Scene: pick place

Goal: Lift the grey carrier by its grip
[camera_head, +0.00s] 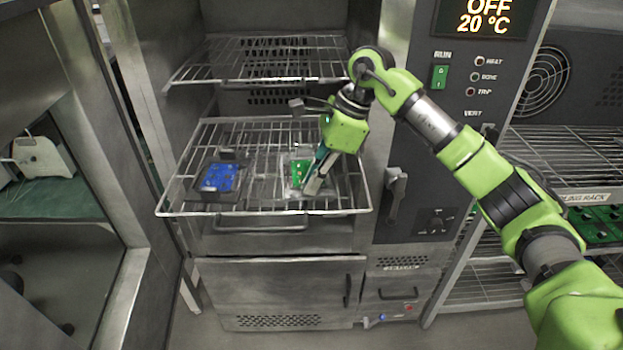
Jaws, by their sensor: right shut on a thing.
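The grey carrier (290,190) with a green board (299,171) is on the right half of the pulled-out lower wire rack. My right gripper (316,181) points down at its right side and is shut on it. The fingers and my wrist cover the carrier's right part, so its grip is hidden. I cannot tell whether the carrier is clear of the wires. My left gripper is not in view.
A dark carrier with a blue board (219,177) sits on the left of the same lower wire rack (262,213). An upper wire rack (255,70) is above and behind. The control panel (470,80) stands right. A cooling rack (575,195) is farther right.

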